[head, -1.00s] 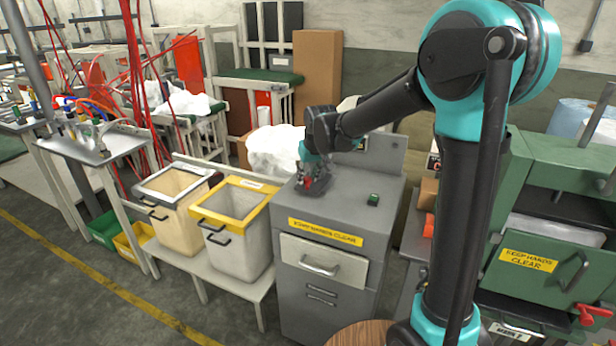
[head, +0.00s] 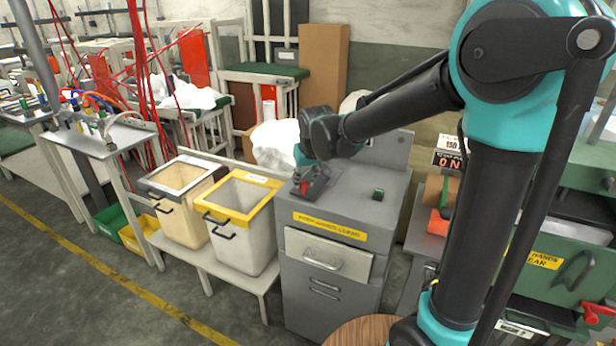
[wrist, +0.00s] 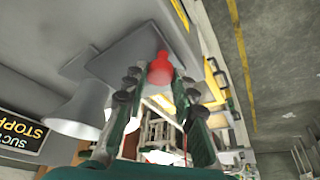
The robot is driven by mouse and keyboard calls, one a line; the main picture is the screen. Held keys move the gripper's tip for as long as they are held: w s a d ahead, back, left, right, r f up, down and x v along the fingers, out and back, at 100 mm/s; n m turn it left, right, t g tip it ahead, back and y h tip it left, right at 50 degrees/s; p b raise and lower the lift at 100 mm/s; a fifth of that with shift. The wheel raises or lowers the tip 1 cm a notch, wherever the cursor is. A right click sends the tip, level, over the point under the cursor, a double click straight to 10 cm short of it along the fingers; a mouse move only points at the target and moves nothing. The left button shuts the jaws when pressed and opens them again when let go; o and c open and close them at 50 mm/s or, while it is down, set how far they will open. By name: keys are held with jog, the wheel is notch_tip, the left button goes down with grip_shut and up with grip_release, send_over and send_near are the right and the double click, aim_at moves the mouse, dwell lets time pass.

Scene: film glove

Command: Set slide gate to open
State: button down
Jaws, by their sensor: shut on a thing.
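The slide gate shows in the wrist view as a flat grey plate (wrist: 125,52) with a red knob (wrist: 160,68). In the head view, red (head: 306,188) shows at my gripper, over the top of the grey cabinet (head: 345,205). My gripper (head: 304,187) points down there, at the cabinet's left side. In the wrist view my gripper's two dark fingers (wrist: 158,80) stand on either side of the knob, shut on it. Much of the gate is hidden by my gripper in the head view. I cannot tell how far along its travel the plate is.
A green button (head: 378,194) sits on the cabinet top. A yellow-rimmed bin (head: 238,222) stands left of the cabinet, with a white bag (head: 274,145) behind. A dark sign (wrist: 22,132) and grey cone (wrist: 80,112) show in the wrist view.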

jog(key=c, duration=1.3)
grip_release()
jog(key=shift+o, duration=0.2)
jog(key=shift+r, duration=0.1)
jog(key=v, duration=1.1)
jog(key=shift+s+r, duration=0.2)
jog(key=shift+r, duration=0.15)
jog(key=shift+d, duration=0.1)
